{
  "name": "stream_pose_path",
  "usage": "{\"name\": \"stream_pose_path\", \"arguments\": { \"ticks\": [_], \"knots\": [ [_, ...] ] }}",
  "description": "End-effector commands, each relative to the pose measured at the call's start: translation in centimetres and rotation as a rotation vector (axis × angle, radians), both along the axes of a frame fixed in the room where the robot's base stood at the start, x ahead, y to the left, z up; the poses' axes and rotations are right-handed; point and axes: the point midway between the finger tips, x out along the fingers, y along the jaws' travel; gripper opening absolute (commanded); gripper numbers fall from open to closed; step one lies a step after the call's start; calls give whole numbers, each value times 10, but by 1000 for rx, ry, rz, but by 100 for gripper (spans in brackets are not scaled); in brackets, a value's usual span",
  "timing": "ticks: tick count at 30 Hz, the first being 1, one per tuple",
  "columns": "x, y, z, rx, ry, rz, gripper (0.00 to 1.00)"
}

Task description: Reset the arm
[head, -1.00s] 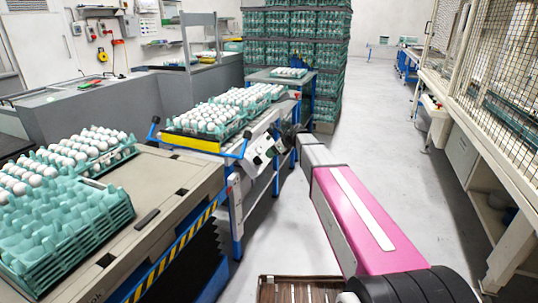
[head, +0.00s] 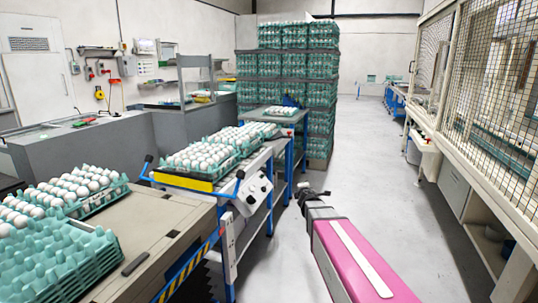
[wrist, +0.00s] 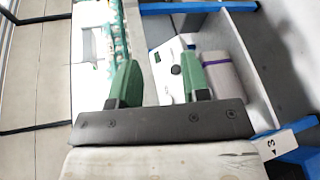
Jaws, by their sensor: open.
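My pink arm with a white stripe reaches up from the bottom right of the head view. My gripper (head: 307,190) is at its far end, small and dark, beside the blue-framed egg table. In the wrist view my gripper (wrist: 160,85) shows two green fingers standing well apart with nothing held between them. Beyond the fingers the wrist view shows a white surface and a pale roll with a purple band (wrist: 222,75).
Green trays of white eggs (head: 210,158) lie on the table at centre left. More egg trays (head: 70,190) lie on the near left bench. Stacked green trays (head: 290,65) stand behind. A wire-mesh cage (head: 490,90) lines the right. The grey floor (head: 385,185) between is clear.

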Motion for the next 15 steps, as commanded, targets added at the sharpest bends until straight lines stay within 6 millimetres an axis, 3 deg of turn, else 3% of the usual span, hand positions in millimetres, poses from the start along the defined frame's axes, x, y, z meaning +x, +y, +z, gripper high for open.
{"name": "stream_pose_path", "arguments": {
  "ticks": [3,7,11,15],
  "knots": [
    [-44,-38,-31,263,125,-272,43],
    [-99,-65,-72,543,280,-573,43],
    [-165,-72,-112,796,460,-876,43],
    [-234,-61,-142,1007,661,-1167,43]
  ]
}}
